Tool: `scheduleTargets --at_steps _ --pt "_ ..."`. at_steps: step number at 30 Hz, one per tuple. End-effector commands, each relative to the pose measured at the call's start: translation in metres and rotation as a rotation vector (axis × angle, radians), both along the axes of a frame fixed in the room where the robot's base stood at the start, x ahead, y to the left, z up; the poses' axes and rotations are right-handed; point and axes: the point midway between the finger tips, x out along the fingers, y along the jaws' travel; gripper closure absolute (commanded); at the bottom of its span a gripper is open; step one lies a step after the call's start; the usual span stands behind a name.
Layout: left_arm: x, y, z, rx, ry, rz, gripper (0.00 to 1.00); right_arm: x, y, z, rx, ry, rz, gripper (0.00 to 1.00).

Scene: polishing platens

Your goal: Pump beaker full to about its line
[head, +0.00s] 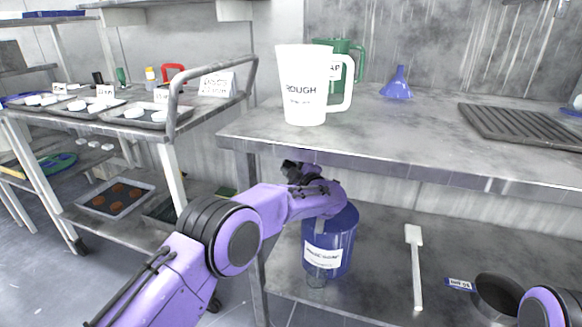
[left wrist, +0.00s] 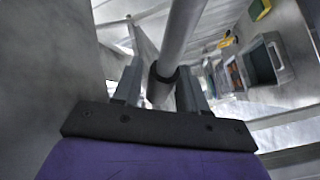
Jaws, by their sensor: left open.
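A blue drum (head: 335,240) with a white label stands on the lower shelf under the bench. A small clear vessel, perhaps the beaker (head: 316,281), is at its front foot; its line and contents cannot be made out. My left gripper (head: 293,170) is above the drum, just under the bench's front edge, partly hidden by my wrist. In the left wrist view its fingers (left wrist: 157,88) are open on either side of a grey rod (left wrist: 178,45) with a dark collar; I cannot tell whether they touch it. The pump head is hidden in the head view. My right gripper is not seen.
The bench top (head: 425,140) overhangs the drum. It bears a white ROUGH jug (head: 302,95), a green jug (head: 347,47), a blue funnel (head: 397,85) and a ribbed black mat (head: 525,122). A white paddle (head: 415,265) and dark cup (head: 497,290) lie on the lower shelf.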

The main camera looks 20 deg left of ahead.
Motion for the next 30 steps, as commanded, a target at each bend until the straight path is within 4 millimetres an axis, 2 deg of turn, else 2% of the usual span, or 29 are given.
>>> scheduleTargets --at_steps 1,2,3,5,6,11,20,29,30 --pt "0.000 0.000 0.000 0.000 0.000 0.001 0.58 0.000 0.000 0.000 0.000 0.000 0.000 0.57" --pt "0.000 0.000 0.000 0.000 0.000 0.001 0.64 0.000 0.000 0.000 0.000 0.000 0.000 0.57" --pt "0.000 0.000 0.000 0.000 0.000 0.001 0.77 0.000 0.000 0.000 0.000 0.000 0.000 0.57" --pt "0.000 0.000 0.000 0.000 0.000 0.001 0.97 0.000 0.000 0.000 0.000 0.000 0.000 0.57" --pt "0.000 0.000 0.000 0.000 0.000 0.001 1.00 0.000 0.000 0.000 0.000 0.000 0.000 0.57" --pt "0.000 0.002 -0.002 -0.014 -0.003 0.001 1.00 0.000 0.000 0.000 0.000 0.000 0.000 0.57" --pt "0.002 0.015 -0.045 -0.321 -0.109 0.002 1.00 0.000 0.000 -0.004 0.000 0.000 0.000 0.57" --pt "0.002 0.015 -0.048 -0.349 -0.121 0.002 1.00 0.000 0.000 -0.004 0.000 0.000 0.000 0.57" --pt "0.002 0.015 -0.047 -0.349 -0.121 0.002 0.72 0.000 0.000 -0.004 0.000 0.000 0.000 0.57"
